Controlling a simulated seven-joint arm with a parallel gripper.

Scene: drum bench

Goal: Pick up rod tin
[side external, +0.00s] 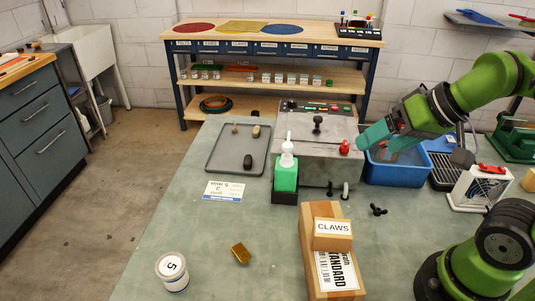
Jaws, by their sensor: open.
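A round pale tin (172,272) with a "5" on its white lid stands upright at the front left of the green bench. No tin here has a readable "rod" label, so I cannot tell which one is the rod tin. Several small tins (280,78) stand on the back shelf, too small to read. My gripper (374,142) is open at the right, above the near-left rim of the blue tub and close to the red knob. It is far from the "5" tin. Its fingertips partly overlap the tub in this view.
A blue tub (400,174) and a grey control box (316,160) stand at the back. A green bottle (285,172), a grey tray (224,154) and a "CLAWS" box (333,228) occupy the middle. A gold block (241,253) lies beside the "5" tin, with bare bench around.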

